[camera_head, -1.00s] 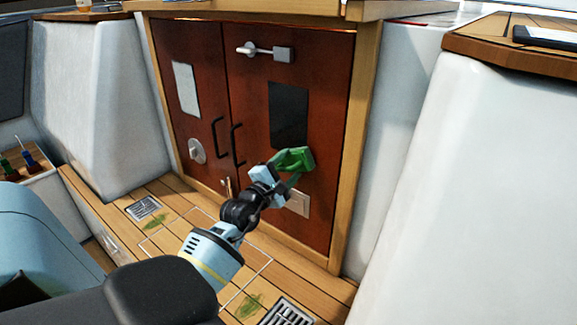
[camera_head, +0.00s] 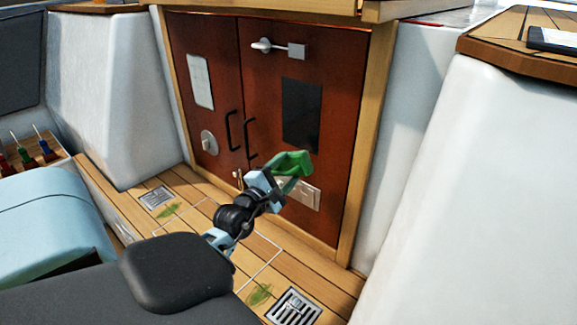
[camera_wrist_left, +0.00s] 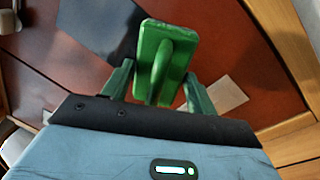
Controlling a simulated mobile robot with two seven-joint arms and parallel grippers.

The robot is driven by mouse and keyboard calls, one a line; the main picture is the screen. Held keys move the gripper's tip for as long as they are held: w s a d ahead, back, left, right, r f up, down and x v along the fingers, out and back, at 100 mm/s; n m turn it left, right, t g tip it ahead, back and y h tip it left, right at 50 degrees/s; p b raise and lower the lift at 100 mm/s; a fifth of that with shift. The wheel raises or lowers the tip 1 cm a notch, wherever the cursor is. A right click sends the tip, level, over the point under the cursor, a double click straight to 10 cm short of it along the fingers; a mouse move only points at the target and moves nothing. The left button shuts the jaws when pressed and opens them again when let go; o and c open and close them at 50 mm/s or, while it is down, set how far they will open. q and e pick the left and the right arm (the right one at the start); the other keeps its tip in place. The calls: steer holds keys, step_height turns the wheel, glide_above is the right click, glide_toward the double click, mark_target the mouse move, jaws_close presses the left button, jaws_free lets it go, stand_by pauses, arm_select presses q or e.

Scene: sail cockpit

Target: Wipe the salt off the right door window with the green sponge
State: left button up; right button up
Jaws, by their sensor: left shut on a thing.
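The right door window (camera_head: 301,115) is a dark, clear-looking pane in the right red-brown door (camera_head: 265,90); I see no salt film on it from here. My left gripper (camera_head: 290,172) is shut on the green sponge (camera_head: 293,160), just below the window in the head view. The sponge with its grip also shows in the left wrist view (camera_wrist_left: 165,62), between the two green fingers, with the dark window (camera_wrist_left: 95,28) beyond it to the left. I cannot tell whether the sponge touches the door. My right gripper is not in view.
The left door has a pale, whitish window (camera_head: 200,82). Black handles (camera_head: 250,140) and a latch (camera_head: 278,47) stand out from the doors. A pale vent plate (camera_head: 306,194) sits low on the right door. White cockpit walls (camera_head: 465,190) flank the doorway. Drain grates (camera_head: 294,306) lie in the plank floor.

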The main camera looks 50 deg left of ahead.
arm_select(q)
steer(key=shift+p+v, duration=0.3)
steer(key=shift+v, duration=1.2)
steer(key=shift+r, duration=0.25)
